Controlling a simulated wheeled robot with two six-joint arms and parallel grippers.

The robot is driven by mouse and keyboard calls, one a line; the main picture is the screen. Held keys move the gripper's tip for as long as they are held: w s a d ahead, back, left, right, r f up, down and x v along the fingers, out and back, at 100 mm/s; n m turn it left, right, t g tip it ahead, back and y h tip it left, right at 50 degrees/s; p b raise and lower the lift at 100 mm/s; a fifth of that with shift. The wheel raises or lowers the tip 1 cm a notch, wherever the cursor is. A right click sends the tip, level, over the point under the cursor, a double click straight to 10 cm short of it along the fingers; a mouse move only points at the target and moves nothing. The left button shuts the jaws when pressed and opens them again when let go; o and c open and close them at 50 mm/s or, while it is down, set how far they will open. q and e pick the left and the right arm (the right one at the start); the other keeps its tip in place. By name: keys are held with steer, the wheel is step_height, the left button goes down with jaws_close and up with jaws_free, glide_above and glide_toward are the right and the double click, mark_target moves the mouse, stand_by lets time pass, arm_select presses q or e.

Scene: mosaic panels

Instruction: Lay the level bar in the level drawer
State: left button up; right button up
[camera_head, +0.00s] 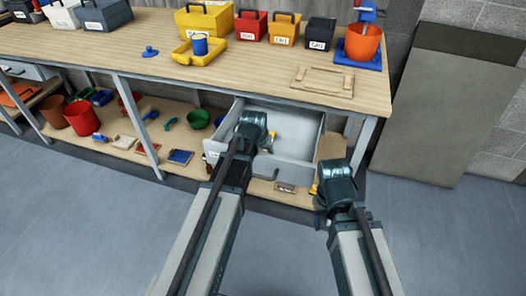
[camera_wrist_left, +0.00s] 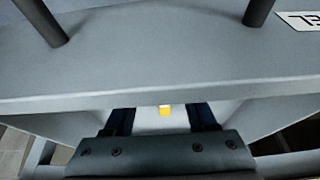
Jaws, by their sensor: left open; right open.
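The open grey drawer (camera_head: 295,128) sticks out from under the workbench. Its front panel (camera_wrist_left: 160,75) fills much of the left wrist view, with part of a label and two dark handle posts. My left gripper (camera_head: 262,140) is open over the drawer, and its fingers reach down behind the front panel in the wrist view. A small yellow piece (camera_wrist_left: 165,109) shows between those fingers; I cannot tell whether it is part of the level bar. The rest of it is hidden. My right gripper (camera_head: 325,192) is open in front of the bench, right of the drawer. A yellow spot (camera_head: 313,190) shows beside it.
The bench top (camera_head: 150,55) holds labelled boxes, a yellow tray (camera_head: 190,57), an orange bucket (camera_head: 362,43) and a wooden frame (camera_head: 315,81). Tools and tubs fill the low shelf (camera_head: 130,140). The front floor is clear.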

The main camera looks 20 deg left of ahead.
arm_select(q)
steer(key=p+v, duration=1)
steer(key=v, duration=0.1)
steer(key=shift+s+r, duration=0.1)
steer(key=shift+r, duration=0.3)
steer(key=s+d+f+m+g+y, duration=0.1)
steer(key=s+d+m+g, duration=0.2)
steer(key=s+d, duration=1)
steer(key=s+g, duration=0.2)
steer(key=s, duration=0.1)
steer(key=shift+s+f+y, duration=0.25)
steer(key=shift+f+y, duration=0.05)
steer(key=shift+f, duration=0.05)
steer(key=shift+r, duration=0.1)
step_height(320, 180, up, 3)
steer(key=p, duration=0.3)
steer(key=shift+r+p, duration=0.1)
steer(key=shift+p, duration=0.2)
steer(key=shift+c, duration=0.2)
